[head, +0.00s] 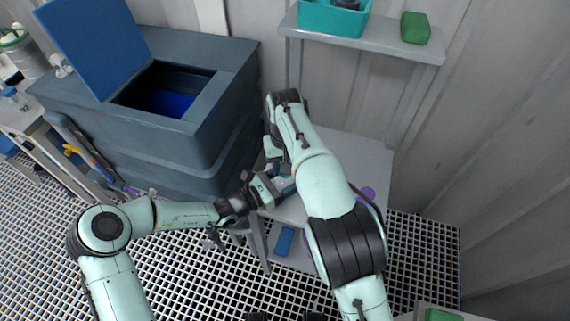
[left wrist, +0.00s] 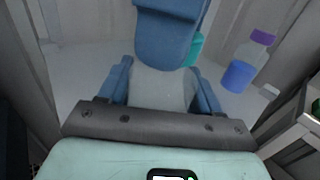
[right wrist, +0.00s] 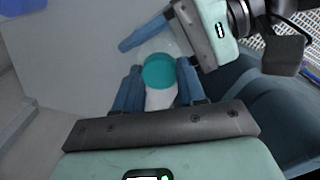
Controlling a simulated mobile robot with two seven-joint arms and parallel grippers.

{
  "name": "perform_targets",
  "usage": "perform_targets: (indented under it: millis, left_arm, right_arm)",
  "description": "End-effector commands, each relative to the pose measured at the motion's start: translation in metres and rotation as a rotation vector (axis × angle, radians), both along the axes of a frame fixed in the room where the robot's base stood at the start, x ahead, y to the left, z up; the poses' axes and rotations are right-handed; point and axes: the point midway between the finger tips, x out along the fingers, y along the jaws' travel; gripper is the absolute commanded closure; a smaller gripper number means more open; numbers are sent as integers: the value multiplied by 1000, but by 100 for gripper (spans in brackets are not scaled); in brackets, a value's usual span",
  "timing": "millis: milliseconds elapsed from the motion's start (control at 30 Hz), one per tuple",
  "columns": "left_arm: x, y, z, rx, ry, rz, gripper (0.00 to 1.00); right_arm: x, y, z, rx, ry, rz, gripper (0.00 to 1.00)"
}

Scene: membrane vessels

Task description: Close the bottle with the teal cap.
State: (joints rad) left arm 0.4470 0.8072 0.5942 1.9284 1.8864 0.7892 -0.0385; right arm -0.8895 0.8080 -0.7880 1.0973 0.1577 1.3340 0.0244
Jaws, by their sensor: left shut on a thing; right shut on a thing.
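The teal cap (right wrist: 159,71) sits between the fingertips of my right gripper (right wrist: 158,82), which is shut on it. In the left wrist view a sliver of the teal cap (left wrist: 196,48) shows behind a blue finger of my right gripper. A pale, translucent bottle body (left wrist: 160,88) fills the space between the fingers of my left gripper (left wrist: 162,82), which is shut on it. In the head view my left gripper (head: 272,188) and my right gripper (head: 280,165) meet over the table. The bottle's mouth is hidden, so I cannot tell how the cap sits on it.
A bottle with blue contents (left wrist: 240,72) and a purple cap (left wrist: 262,38) stands on the table at right in the left wrist view. A dark blue bin (head: 200,100) with its lid raised stands left of the table (head: 350,155). A shelf (head: 375,45) is behind.

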Motion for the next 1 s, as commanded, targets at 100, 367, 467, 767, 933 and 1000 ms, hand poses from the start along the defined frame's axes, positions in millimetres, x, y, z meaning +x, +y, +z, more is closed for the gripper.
perform_targets:
  millis: [100,367,467,767,933,1000]
  left_arm:
    - [0,0,0,1,1,0,100]
    - [0,0,0,1,1,0,100]
    - [0,0,0,1,1,0,100]
    - [0,0,0,1,1,0,100]
    - [0,0,0,0,0,0,100]
    - [0,0,0,0,0,0,100]
  right_arm:
    - [0,0,0,1,0,-268,97]
    - [0,0,-1,2,1,-845,97]
    - [0,0,-1,1,1,-1002,97]
    - [0,0,-1,2,1,-985,35]
    - [0,0,-1,1,1,-985,35]
    - [0,0,1,2,0,-984,35]
